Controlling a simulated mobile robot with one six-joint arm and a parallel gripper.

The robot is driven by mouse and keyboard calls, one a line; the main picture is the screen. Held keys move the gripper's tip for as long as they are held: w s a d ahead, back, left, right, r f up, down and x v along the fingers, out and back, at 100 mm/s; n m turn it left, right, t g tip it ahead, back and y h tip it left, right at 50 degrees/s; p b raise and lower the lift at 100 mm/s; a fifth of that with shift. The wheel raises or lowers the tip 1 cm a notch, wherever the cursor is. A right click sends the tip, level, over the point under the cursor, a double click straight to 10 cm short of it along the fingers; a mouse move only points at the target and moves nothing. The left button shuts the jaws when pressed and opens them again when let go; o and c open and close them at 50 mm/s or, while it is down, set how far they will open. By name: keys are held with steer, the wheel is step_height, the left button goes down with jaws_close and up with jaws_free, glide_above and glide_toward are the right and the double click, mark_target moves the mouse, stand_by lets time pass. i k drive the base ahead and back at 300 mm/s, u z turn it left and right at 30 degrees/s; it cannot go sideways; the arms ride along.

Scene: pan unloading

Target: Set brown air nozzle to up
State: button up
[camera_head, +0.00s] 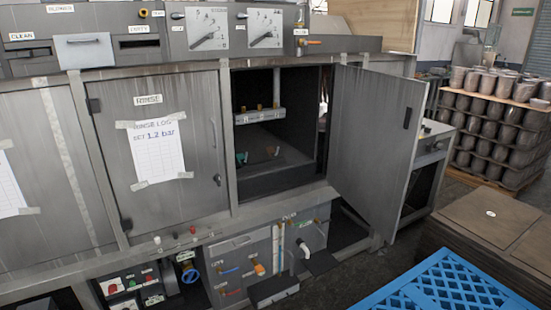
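The grey machine has an open compartment (262,170) in its middle. Inside, a pale bar (258,116) carries a few small brass-coloured fittings (260,107). Lower down in the compartment is a small teal piece (241,158), and to its right a small brownish piece (272,151). The brownish piece may be the brown air nozzle, but it is too small and dark to be sure or to tell which way it points. My gripper is not in view.
The compartment's door (375,140) stands open to the right. The closed rinse door (160,150) is on its left, with two gauges (208,28) above. Below are valves and a blue handwheel (190,275). A blue pallet (450,285) and a brown stack (490,225) fill the lower right.

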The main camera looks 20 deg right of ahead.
mark_target(271, 153)
steer(key=u, duration=0.5)
steer(key=i, duration=1.35)
steer(key=z, duration=0.35)
